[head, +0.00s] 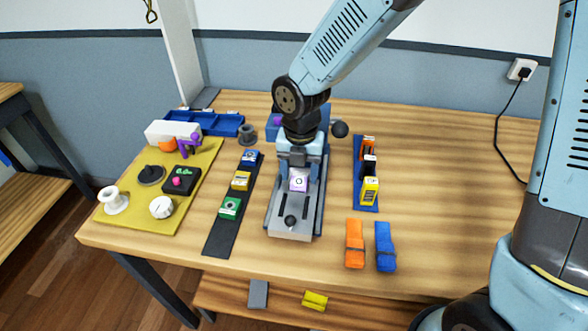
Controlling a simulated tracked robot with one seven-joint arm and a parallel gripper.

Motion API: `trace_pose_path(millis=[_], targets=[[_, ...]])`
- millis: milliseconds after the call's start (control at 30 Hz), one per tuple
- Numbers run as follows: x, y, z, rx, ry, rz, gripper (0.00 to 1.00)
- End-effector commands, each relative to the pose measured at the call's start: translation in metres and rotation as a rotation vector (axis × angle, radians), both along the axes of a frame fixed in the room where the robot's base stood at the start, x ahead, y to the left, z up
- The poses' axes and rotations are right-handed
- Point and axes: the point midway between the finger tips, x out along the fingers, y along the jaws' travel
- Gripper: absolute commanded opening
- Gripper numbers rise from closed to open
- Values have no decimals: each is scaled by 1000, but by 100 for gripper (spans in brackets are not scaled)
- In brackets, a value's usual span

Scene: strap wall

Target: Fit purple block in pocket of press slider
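The purple block (299,182) has a pale top face with a dark ring mark. It is over or in the middle of the grey press slider (291,232), which has a dark round knob at its near end and two dark slots.
Left of the press, a dark strip (217,240) carries blue, yellow and green blocks. Further left is a yellow mat (150,216) with knobs and fixtures. The table's right side is clear.

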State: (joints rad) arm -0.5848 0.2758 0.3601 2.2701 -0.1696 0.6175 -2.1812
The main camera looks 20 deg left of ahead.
Motion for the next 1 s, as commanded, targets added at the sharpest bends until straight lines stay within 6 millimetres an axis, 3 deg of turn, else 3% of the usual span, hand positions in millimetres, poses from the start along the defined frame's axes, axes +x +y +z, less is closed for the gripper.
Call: trace_pose_path(millis=[133, 467, 567, 1000], targets=[[0, 0, 0, 0, 0, 0, 72], [0, 1, 6, 1, -3, 0, 72], [0, 1, 16, 2, -3, 0, 72], [0, 1, 100, 2, -3, 0, 72]])
